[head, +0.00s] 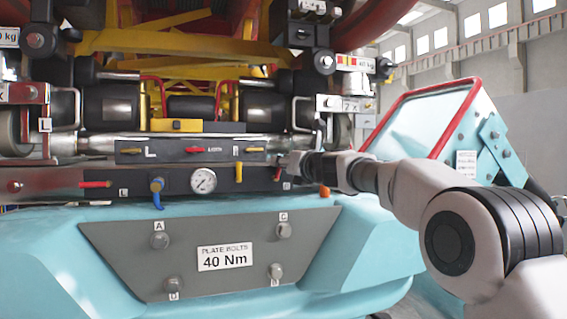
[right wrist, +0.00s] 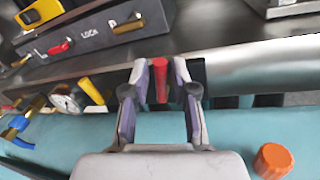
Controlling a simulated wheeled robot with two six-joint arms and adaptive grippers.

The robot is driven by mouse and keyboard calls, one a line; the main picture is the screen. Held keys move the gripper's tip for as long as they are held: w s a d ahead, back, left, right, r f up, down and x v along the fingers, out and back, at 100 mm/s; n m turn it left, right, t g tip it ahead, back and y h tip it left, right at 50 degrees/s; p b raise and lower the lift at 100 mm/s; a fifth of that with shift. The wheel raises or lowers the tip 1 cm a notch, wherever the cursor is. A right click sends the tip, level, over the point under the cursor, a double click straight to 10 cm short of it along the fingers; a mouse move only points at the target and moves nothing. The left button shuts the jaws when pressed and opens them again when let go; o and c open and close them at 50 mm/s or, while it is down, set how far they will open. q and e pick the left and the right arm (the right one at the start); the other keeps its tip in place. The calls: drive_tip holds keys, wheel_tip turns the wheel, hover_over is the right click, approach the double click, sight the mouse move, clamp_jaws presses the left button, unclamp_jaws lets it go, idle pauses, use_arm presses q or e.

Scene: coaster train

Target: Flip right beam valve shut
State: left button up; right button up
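On the lower dark panel (head: 120,190), a small red valve handle (head: 277,173) stands at the right end, upright in the head view. My right gripper (head: 284,162) reaches it from the right. In the right wrist view, the red handle (right wrist: 160,80) lies between the two fingertips of my right gripper (right wrist: 161,78). The fingers stand apart on either side, with a thin gap showing at the right; contact is unclear. At the panel's left end, another red handle (head: 95,184) lies horizontal. My left gripper is not in view.
A yellow handle (head: 239,172), a gauge (head: 204,181) and a blue valve (head: 157,187) sit to the left on the panel. The lock box (head: 190,150) with small levers is just above. An orange cap (right wrist: 273,159) sits on the teal body at right.

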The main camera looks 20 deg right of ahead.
drive_tip(key=shift+w, duration=0.15)
clamp_jaws()
drive_tip(key=shift+a+r+n+p, duration=0.3)
drive_tip(key=shift+a+n+p, duration=0.1)
drive_tip(key=shift+n+p, duration=0.6)
drive_tip(key=shift+a+f+n+p, duration=0.1)
drive_tip(key=shift+a+n+p, duration=0.05)
drive_tip(key=shift+n+p, duration=0.2)
drive_tip(key=shift+f, duration=0.25)
drive_tip(key=o, duration=0.5)
unclamp_jaws()
drive_tip(key=shift+o, duration=0.2)
drive_tip(key=v, duration=1.1)
drive_tip(key=shift+s+r, duration=0.25)
drive_tip(key=shift+s, duration=0.15)
